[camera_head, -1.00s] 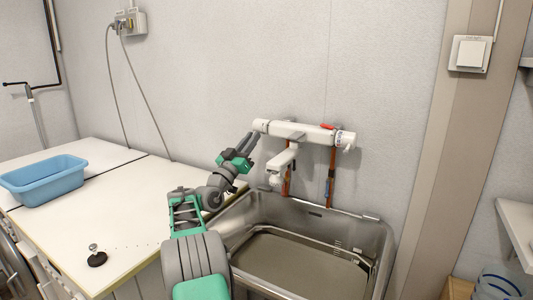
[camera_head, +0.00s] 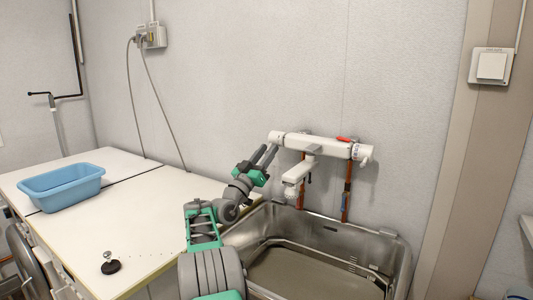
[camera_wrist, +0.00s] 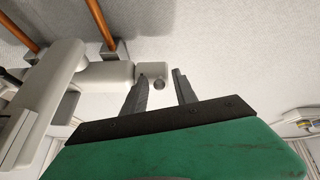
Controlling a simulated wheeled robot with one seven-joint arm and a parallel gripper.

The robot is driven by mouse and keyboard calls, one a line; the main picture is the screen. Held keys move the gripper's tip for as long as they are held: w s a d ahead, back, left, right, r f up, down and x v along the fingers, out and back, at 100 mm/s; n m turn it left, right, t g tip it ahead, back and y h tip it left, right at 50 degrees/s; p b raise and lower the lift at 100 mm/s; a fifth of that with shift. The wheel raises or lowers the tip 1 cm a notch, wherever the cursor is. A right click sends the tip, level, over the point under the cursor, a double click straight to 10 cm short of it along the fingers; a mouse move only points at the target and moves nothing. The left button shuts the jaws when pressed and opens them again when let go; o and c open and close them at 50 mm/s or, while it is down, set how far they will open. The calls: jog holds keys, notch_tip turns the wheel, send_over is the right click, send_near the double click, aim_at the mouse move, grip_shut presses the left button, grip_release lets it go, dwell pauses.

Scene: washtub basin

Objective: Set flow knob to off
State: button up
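A white wall tap (camera_head: 315,144) runs level above the sink, with a round white end (camera_head: 275,138) at the left and another end (camera_head: 362,152) at the right. A small red lever (camera_head: 346,139) sits on top near the right end. I cannot tell for sure which end is the flow knob. My gripper (camera_head: 268,151) is just below and left of the tap's left end. In the wrist view my gripper (camera_wrist: 161,82) is open, its two dark fingers apart with nothing held. A white rounded end with a grey spot (camera_wrist: 155,71) shows just beyond the fingertips, seemingly untouched.
The spout (camera_head: 296,172) hangs over the metal sink (camera_head: 400,252). Copper pipes (camera_head: 347,190) run below the tap against the wall. A white counter (camera_head: 140,220) at the left holds a blue tub (camera_head: 62,187) and a small black-based fitting (camera_head: 110,266).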

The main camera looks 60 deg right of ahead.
jog(key=b+v, duration=0.1)
jog(key=v, duration=0.6)
jog(key=shift+a+f, duration=0.2)
jog(key=shift+a, duration=0.15)
